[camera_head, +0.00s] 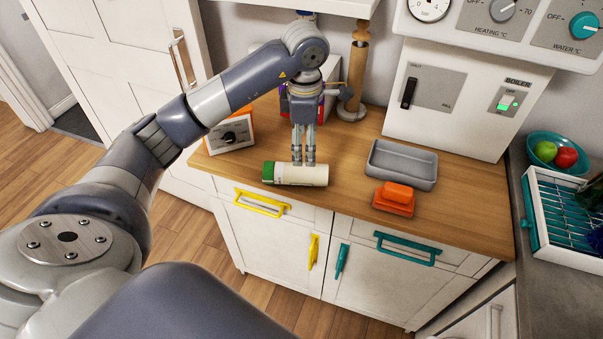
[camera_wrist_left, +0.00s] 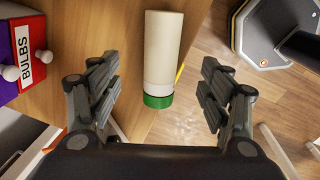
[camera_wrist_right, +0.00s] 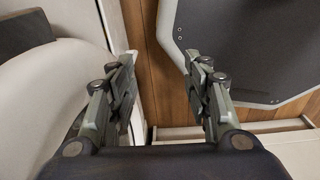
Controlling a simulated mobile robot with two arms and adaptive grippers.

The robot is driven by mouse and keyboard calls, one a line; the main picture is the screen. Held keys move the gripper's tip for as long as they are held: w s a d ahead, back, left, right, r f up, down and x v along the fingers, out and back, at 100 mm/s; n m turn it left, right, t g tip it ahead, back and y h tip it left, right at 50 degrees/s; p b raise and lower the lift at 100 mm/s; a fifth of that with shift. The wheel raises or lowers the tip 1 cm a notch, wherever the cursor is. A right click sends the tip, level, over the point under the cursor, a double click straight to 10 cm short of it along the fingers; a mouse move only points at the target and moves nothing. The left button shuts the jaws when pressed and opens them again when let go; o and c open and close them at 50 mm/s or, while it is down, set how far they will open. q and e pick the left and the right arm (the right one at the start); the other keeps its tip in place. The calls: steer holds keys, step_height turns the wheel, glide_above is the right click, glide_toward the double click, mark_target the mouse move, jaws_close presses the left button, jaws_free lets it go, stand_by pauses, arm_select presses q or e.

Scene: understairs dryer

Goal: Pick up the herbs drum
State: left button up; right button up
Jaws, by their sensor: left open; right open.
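The herbs drum, a cream cylinder with a green cap (camera_head: 300,174), lies on its side on the wooden counter (camera_head: 345,205) near its front edge. Its cap points left in the head view. My left gripper (camera_head: 304,158) points down directly above the drum. In the left wrist view the drum (camera_wrist_left: 164,50) lies between the spread fingers of the open left gripper (camera_wrist_left: 160,95), with nothing held. No label can be read on the drum. My right gripper (camera_wrist_right: 158,85) is open and empty, seen only in its own wrist view, away from the counter.
A white timer box with orange edges (camera_head: 232,132) stands left of the drum. A wooden roll holder (camera_head: 355,75) and a bulbs box (camera_wrist_left: 30,55) stand behind. Drawer handles (camera_head: 262,203) protrude below.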

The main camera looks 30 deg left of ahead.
mark_target(301, 169)
arm_select(q)
steer(key=f, duration=0.2)
steer(key=f+p, duration=0.1)
steer(key=f, duration=0.2)
steer(key=shift+w+a+f, duration=0.15)
steer(key=shift+a, duration=0.05)
steer(key=f, duration=0.1)
steer(key=f+p, duration=0.1)
steer(key=f, duration=0.1)
steer(key=f+p, duration=0.1)
steer(key=shift+a+f, duration=0.35)
steer(key=shift+f, duration=0.35)
steer(key=shift+c, duration=0.5)
steer(key=c, duration=1.2)
